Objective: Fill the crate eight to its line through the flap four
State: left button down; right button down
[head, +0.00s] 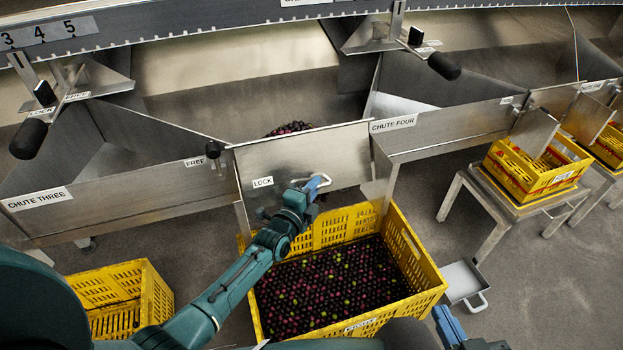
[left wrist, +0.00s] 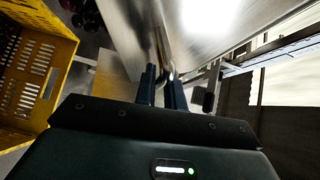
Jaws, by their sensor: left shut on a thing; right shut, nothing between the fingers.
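A metal flap (head: 300,160) with a LOCK label stands beside the CHUTE FOUR sign (head: 393,123). My left gripper (head: 316,185) is shut on the flap's bar handle (head: 325,180); the handle also shows between the fingers in the left wrist view (left wrist: 165,55). Dark fruit (head: 290,128) shows behind the flap's top edge. Below stands a yellow crate (head: 425,262), holding many dark purple and some green fruits (head: 335,285). Its front label is too small to read surely, and I cannot make out a fill line. My right gripper (head: 447,322) is shut and empty, right of the crate.
A grey scoop-like tray (head: 463,280) lies right of the crate. Another yellow crate (head: 120,292) stands at left below chute three. At right, a yellow crate (head: 535,170) sits on a metal stand (head: 490,215). Black-knobbed levers (head: 28,138) hang above the chutes.

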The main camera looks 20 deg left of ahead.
pick_arm(q)
jog(key=shift+s+r, duration=0.15)
jog(key=shift+r, duration=0.1)
pick_arm(e)
jog(key=shift+s+d+r, duration=0.1)
jog(key=shift+d+r, duration=0.05)
jog(key=shift+r, duration=0.3)
pick_arm(q)
jog(key=c, duration=1.5)
grip_release()
